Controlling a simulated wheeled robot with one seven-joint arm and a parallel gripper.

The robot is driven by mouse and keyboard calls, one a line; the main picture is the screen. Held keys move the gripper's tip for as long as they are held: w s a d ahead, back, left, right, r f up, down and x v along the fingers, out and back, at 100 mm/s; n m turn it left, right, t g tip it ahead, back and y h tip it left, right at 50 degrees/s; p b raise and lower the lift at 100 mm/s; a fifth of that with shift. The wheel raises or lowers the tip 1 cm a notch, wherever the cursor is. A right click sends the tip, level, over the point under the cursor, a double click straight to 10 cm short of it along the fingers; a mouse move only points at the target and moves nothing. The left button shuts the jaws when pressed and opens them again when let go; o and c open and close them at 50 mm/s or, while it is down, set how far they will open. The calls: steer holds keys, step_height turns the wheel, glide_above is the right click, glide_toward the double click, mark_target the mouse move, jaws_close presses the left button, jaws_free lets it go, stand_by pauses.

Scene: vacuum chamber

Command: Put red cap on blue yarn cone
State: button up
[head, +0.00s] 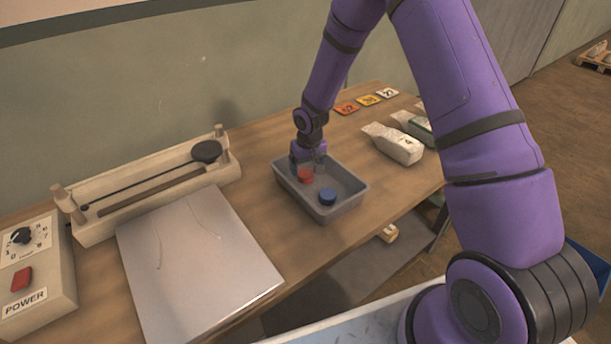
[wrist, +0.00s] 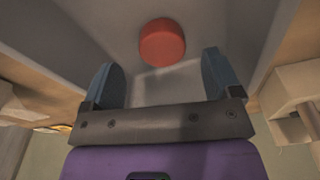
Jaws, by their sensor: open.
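A red cap (head: 305,175) lies in a grey tray (head: 342,212) on the wooden table. In the wrist view the red cap (wrist: 162,42) sits on the tray floor, just beyond and between my fingers. A blue cap (head: 327,196) lies in the same tray, nearer the front. My gripper (head: 307,162) is lowered at the tray's back left, above the red cap. Its two fingers (wrist: 161,82) are apart, with nothing between them in the wrist view. I cannot make out a blue yarn cone in either view.
A long wooden frame with a rod (head: 150,190) and a pale board (head: 195,255) lie left of the tray. A power box (head: 35,268) stands at far left. Pale bags (head: 393,144) and numbered tags (head: 368,100) lie to the right and back.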

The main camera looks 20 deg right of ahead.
mark_target(305, 173)
steer(key=shift+w+a+f, duration=0.1)
steer(key=shift+w+f, duration=0.05)
steer(key=shift+f, duration=0.85)
steer(key=shift+w+a+f, duration=0.1)
steer(key=shift+w+f, duration=0.05)
steer(key=shift+f, duration=0.8)
steer(key=shift+c, duration=0.2)
steer(key=c, duration=1)
steer(key=shift+o, duration=0.2)
steer(key=shift+r, duration=0.1)
